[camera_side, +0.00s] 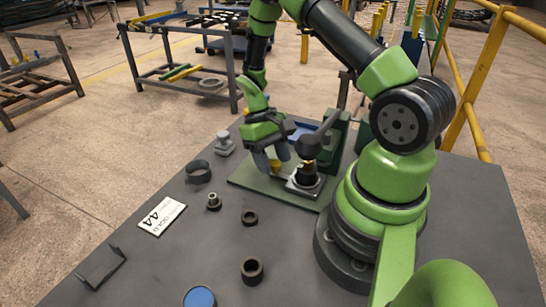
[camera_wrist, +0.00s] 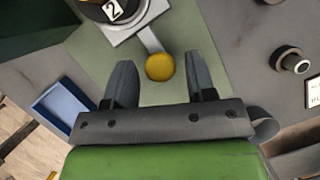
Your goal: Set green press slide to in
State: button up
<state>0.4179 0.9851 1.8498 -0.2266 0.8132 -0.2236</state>
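The green press (camera_side: 336,135) stands on a pale green baseplate (camera_side: 243,178). At its foot is a square metal block with a dark round part (camera_side: 306,180), marked "2" in the wrist view (camera_wrist: 114,10). A grey slide bar (camera_wrist: 151,40) sticks out of this block and ends in a round yellow knob (camera_wrist: 160,67), also visible in the side view (camera_side: 275,167). My gripper (camera_side: 272,158) is low over the plate, fingers pointing down. In the wrist view its two fingers (camera_wrist: 160,77) are apart, with the knob between them near the tips and visible gaps on both sides.
A blue tray (camera_wrist: 64,106) lies beside the plate. A dark ring (camera_side: 198,172), a small fitting (camera_side: 213,201), two dark collars (camera_side: 250,217) (camera_side: 252,270), a "44" card (camera_side: 161,217) and a blue-topped cup (camera_side: 200,297) stand on the grey table. The table's front middle has free room.

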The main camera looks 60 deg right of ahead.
aim_at(292, 177)
grip_shut()
jog(key=shift+s, duration=1.85)
jog(key=shift+o, duration=1.2)
grip_release()
jog(key=shift+w+r, duration=0.15)
jog(key=shift+r, duration=0.05)
jog(key=v, duration=0.9)
jog(key=shift+r, duration=0.25)
